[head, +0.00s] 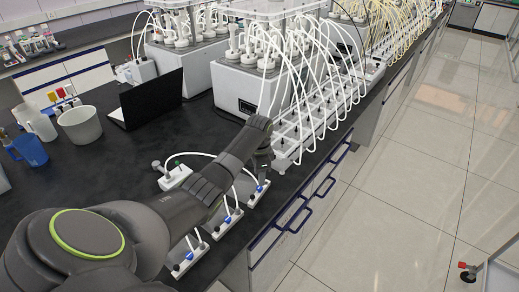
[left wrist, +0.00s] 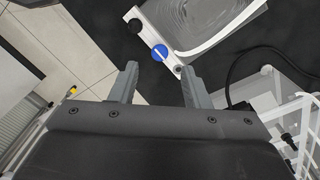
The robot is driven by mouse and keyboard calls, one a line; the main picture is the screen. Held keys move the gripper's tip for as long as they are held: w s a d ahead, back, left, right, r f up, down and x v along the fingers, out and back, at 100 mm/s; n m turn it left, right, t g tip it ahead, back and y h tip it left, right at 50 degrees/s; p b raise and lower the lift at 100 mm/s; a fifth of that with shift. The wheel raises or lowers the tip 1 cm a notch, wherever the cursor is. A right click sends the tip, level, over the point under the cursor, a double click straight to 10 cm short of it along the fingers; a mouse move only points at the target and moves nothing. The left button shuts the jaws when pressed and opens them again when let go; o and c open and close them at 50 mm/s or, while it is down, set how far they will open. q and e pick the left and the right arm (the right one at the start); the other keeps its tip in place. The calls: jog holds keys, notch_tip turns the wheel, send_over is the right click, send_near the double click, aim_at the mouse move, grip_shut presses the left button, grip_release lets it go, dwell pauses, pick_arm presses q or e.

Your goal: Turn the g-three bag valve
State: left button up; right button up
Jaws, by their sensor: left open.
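Several white valve plates with blue knobs stand in a row along the front edge of the black bench: a far one (head: 257,188), a middle one (head: 227,220) and a near one (head: 187,258). I cannot read which is the g-three bag valve. My left gripper (head: 263,165) points down above the far plate in the head view. In the left wrist view my gripper (left wrist: 159,68) is open and empty, its two fingers apart. A blue valve knob (left wrist: 160,52) on a white plate shows just beyond and between the fingertips. My right gripper is not in view.
White reactors (head: 245,90) with looping tubes and a long white rack (head: 310,125) stand beyond the gripper. A black laptop-like panel (head: 150,98), a white tub (head: 80,125) and a blue jug (head: 30,149) are at left. The tiled floor (head: 410,190) is open.

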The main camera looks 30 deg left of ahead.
aim_at(259, 187)
pick_arm(q)
notch_tip(259, 187, up, 12)
jog(key=b, duration=0.1)
jog(key=shift+b, duration=0.4)
dwell(0.3)
